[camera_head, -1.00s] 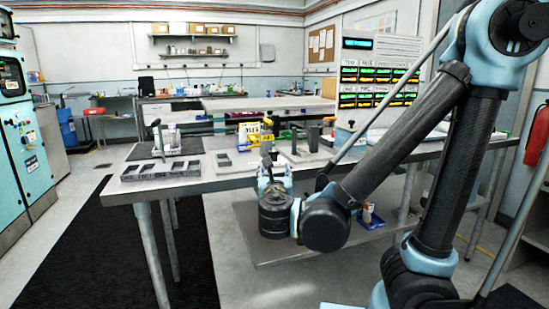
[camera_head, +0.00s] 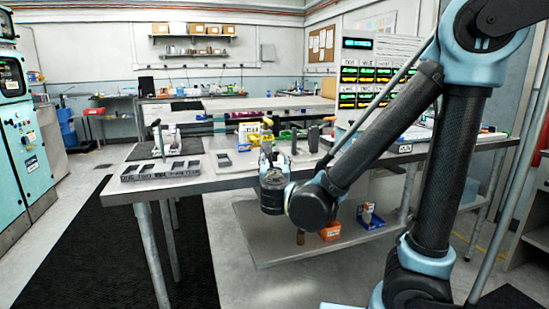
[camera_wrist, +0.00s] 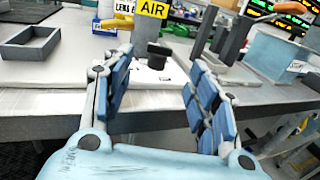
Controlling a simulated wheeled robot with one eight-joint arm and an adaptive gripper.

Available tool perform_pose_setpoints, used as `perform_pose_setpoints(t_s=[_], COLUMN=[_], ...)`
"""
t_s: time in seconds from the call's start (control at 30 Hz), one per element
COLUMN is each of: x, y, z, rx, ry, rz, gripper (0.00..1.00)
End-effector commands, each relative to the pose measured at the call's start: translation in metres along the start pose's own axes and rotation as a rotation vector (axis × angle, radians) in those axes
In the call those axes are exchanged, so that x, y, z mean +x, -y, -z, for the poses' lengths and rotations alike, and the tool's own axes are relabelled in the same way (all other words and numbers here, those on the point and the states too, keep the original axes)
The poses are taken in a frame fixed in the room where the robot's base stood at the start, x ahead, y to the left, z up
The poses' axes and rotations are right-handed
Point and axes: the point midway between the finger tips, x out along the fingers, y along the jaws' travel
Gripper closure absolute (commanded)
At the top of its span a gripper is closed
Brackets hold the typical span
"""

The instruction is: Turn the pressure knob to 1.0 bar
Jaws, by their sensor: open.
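My gripper (camera_wrist: 157,76) is open, with its blue-padded fingers apart and nothing between the pads. In the head view my gripper (camera_head: 268,158) is at the front edge of the table. A short black knob (camera_wrist: 158,51) stands beyond the fingertips in the wrist view, roughly between them, on a white plate and apart from both fingers. It looks like the pressure knob, but I see no scale or bar reading. A yellow AIR sign (camera_wrist: 151,9) is just behind it on a grey block. In the head view I cannot make out the knob behind my gripper.
The table's front edge (camera_wrist: 60,128) runs below the fingers. A grey open tray (camera_wrist: 30,43) is to the left and a light blue box (camera_wrist: 275,53) to the right. A grey upright part (camera_wrist: 232,38) stands close beyond the right finger. Grey slotted trays (camera_head: 160,170) lie on the table.

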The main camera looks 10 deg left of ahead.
Motion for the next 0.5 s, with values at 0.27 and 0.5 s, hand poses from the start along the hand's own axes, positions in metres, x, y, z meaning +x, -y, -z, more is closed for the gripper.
perform_pose_setpoints(t_s=[0.27,0.5], x=[0.036,0.064], y=[0.001,0.001], z=[0.0,0.0], rx=[0.0,0.0], ry=[0.0,0.0], rz=[0.004,0.003], gripper=[0.47,0.47])
